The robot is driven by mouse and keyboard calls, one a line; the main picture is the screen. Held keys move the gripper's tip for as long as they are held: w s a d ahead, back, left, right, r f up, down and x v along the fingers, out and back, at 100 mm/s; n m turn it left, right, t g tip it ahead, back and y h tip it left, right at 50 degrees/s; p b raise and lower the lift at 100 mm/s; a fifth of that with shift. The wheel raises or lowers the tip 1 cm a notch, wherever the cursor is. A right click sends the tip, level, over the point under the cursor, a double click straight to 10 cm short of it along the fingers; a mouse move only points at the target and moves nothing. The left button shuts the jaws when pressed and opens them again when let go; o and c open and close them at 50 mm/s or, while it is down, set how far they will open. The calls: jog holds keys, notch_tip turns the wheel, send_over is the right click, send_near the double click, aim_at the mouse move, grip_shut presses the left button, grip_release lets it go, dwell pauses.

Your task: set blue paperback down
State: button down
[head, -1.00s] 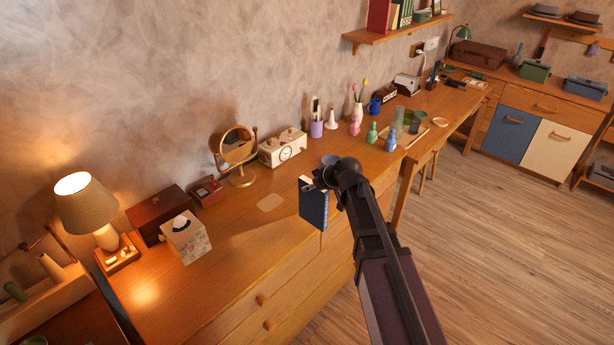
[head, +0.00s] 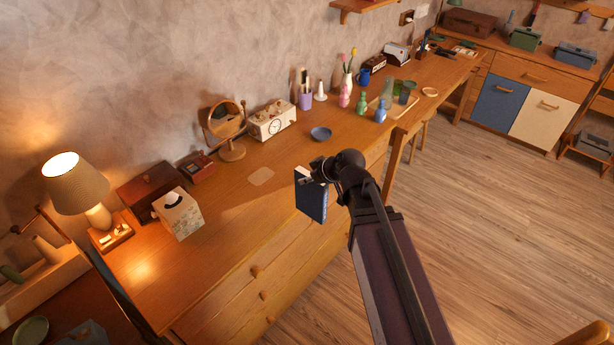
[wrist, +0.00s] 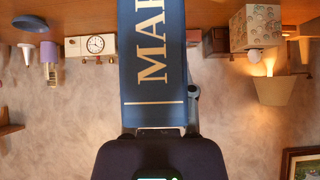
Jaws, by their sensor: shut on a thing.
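The blue paperback (head: 311,196) is upright in my gripper (head: 312,180), at the front edge of the wooden desk. In the head view its lower part overlaps the drawer fronts; I cannot tell whether it touches the desk. The wrist view, which is upside down, shows the blue cover (wrist: 153,60) with large pale letters close in front of the camera. My gripper is shut on the book; the fingertips are mostly hidden by the book and the wrist.
The desk top (head: 215,235) is clear left of the book, around a pale flat square (head: 261,176). A blue bowl (head: 320,134) stands behind the book. A tissue box (head: 178,213), a mirror (head: 227,125) and a clock (head: 272,121) stand along the back.

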jog(key=shift+d, duration=0.1)
dwell(0.4)
jog(key=s+d, duration=0.3)
jog(key=d, duration=1.7)
